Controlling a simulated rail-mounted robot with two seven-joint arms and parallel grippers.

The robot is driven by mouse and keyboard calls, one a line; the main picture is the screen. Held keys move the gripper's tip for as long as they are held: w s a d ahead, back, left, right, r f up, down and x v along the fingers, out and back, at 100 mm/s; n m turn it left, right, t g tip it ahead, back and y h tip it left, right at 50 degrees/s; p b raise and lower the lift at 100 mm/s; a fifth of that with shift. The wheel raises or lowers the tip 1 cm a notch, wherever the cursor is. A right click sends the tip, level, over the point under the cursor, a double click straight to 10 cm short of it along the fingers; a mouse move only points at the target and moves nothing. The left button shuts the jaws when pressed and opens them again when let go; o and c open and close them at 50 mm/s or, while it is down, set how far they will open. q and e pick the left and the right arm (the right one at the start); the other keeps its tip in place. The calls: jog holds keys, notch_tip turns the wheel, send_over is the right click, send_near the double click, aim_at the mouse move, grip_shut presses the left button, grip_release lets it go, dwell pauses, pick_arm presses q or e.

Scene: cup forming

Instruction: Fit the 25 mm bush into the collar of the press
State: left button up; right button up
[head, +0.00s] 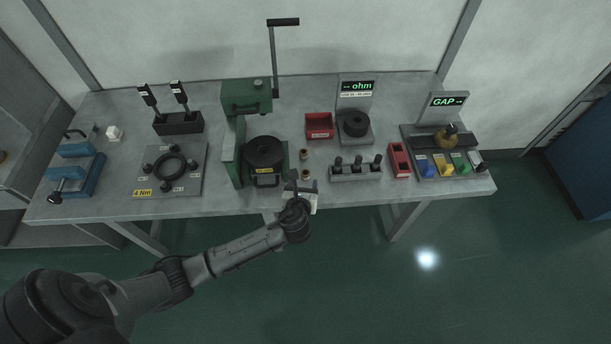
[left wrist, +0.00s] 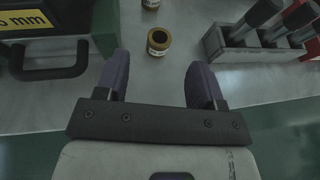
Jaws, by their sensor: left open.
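Two small brass-coloured bushes stand on the table right of the press, a nearer one (head: 306,174) and a farther one (head: 304,153). Their markings are too small to read. In the left wrist view the nearer bush (left wrist: 159,43) stands upright just beyond the fingertips, and part of the farther bush (left wrist: 150,4) shows at the top edge. The green press (head: 232,125) holds a black round part (head: 264,153) on its base; I cannot make out the collar's opening. A yellow label ending in "5 mm" (left wrist: 30,18) is on its front. My left gripper (head: 301,184) is open and empty, its fingers (left wrist: 157,80) short of the nearer bush.
A rack with dark-handled tools (head: 355,172) stands close right of the bushes. A red bin (head: 319,126) is behind them. The press base and its front handle (left wrist: 48,68) are on the left. The table's front edge lies beneath my gripper.

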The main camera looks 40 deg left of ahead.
aim_at(305, 173)
pick_arm(q)
jog(key=shift+b+x, duration=0.8)
jog(key=shift+x, duration=1.6)
jog(key=shift+w+a+f, duration=0.2)
jog(key=shift+w+f, duration=0.05)
jog(key=shift+w, duration=0.1)
jog(key=c, duration=1)
